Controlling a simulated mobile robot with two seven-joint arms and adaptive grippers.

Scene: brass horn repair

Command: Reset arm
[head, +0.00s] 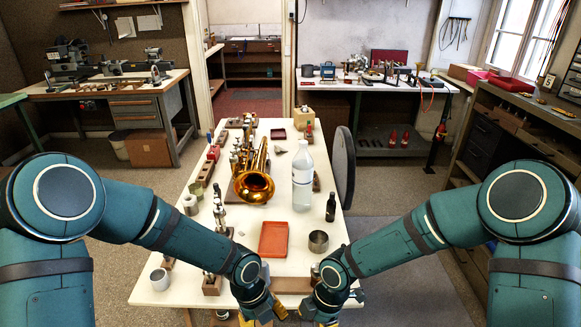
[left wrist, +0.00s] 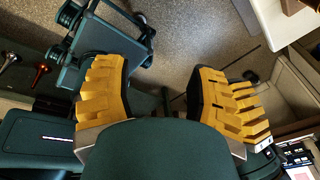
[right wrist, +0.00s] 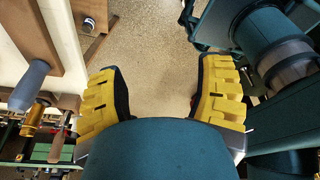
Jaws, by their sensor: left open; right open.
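My left gripper (head: 262,308) is at the front edge of the table in the head view, pointing down and toward the middle. In the left wrist view its yellow-padded fingers (left wrist: 165,100) stand wide apart with nothing between them. My right gripper (head: 322,306) is close beside it on the right, also at the front edge. In the right wrist view its yellow-padded fingers (right wrist: 158,98) are apart and empty, with floor beyond them. Both arms are bent inward, and neither gripper holds anything.
The white table (head: 180,285) carries a brass horn (head: 254,184), a clear bottle (head: 302,178), a small dark bottle (head: 330,207), a red tray (head: 273,239), a metal cup (head: 318,241) and a grey cup (head: 160,279). A dark chair back (head: 344,165) stands at its right side.

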